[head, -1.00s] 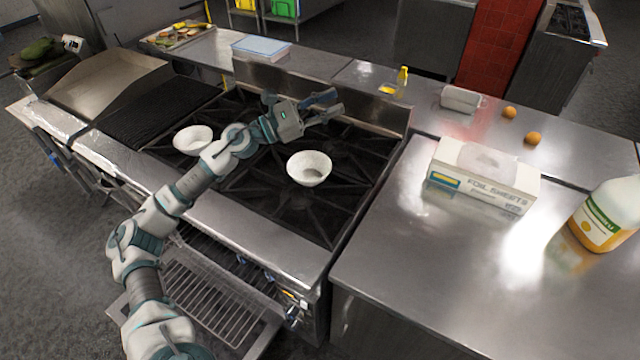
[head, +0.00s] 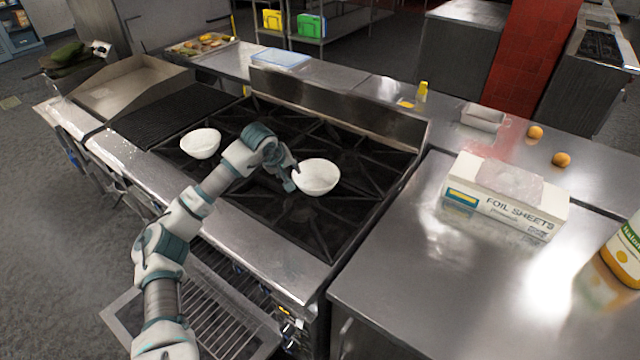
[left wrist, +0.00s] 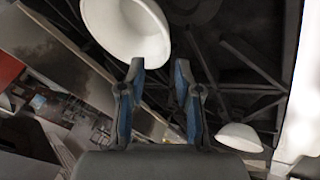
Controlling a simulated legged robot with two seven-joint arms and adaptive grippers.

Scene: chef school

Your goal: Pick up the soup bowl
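Two white bowls stand on the black stove grates. The right bowl (head: 318,178) is near the stove's middle, and the left bowl (head: 201,143) is near its front left. My left gripper (head: 291,180) is at the left side of the right bowl, low over the grates; its fingers are partly hidden by my wrist. In the left wrist view a large bowl (left wrist: 128,28) is just beyond the fingertips and a smaller bowl (left wrist: 240,137) is at the lower right. The left gripper's fingers (left wrist: 158,75) are apart with nothing between them. Contact with the bowl is unclear. My right gripper is not in view.
A steel counter (head: 400,290) right of the stove holds a foil sheets box (head: 505,200) and a bottle (head: 625,250). Oranges (head: 562,159), a small container (head: 482,117) and a yellow bottle (head: 422,92) stand behind. A raised steel backsplash (head: 340,103) borders the stove's rear.

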